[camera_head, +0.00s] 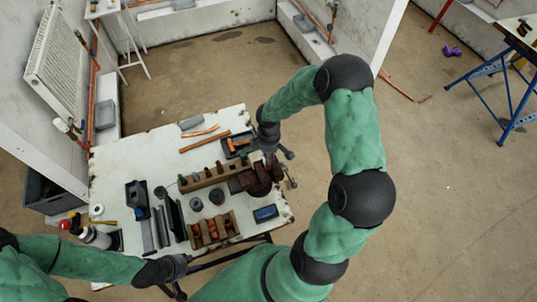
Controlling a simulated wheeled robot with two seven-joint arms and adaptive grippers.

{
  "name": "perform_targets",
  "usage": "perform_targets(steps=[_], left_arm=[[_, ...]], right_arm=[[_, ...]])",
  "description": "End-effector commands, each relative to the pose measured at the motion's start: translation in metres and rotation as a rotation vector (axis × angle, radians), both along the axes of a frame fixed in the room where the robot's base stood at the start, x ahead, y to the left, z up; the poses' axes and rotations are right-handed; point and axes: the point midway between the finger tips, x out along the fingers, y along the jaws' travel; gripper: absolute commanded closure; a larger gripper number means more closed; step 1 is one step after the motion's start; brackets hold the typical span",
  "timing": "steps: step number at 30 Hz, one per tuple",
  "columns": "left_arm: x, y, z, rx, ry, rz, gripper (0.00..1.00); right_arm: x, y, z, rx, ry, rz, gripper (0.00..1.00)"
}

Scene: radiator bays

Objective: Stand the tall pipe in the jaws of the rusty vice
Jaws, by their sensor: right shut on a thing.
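The rusty vice (258,182) is a dark red-brown block at the right edge of the white table, beside the wooden rack. My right gripper (277,163) is at the table's right edge, just behind and over the vice. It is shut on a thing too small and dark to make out. The tall pipe cannot be told apart with certainty; it may be what this gripper holds. My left gripper (174,289) is low, in front of the table's near edge, clear of the vice. Its fingers are too small and dark to read.
Dark tools lie at left. A radiator (54,62) hangs on the left wall.

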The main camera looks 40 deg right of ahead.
Motion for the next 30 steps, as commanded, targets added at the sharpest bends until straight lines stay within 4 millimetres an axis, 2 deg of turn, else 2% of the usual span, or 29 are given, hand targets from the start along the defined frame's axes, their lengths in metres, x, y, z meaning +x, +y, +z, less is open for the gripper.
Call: perform_targets(steps=[8,24,30], left_arm=[[0.0,0.0,-0.001,0.0,0.0,0.0,0.6],[0.0,0.0,-0.023,0.0,0.0,0.0,0.6],[0.0,0.0,-0.023,0.0,0.0,0.0,0.6]], right_arm=[[0.0,0.0,-0.001,-0.001,-0.001,0.0,1.0],[0.0,0.0,-0.027,0.0,0.0,0.0,1.0],[0.0,0.0,-0.028,0.0,0.0,0.0,1.0]])
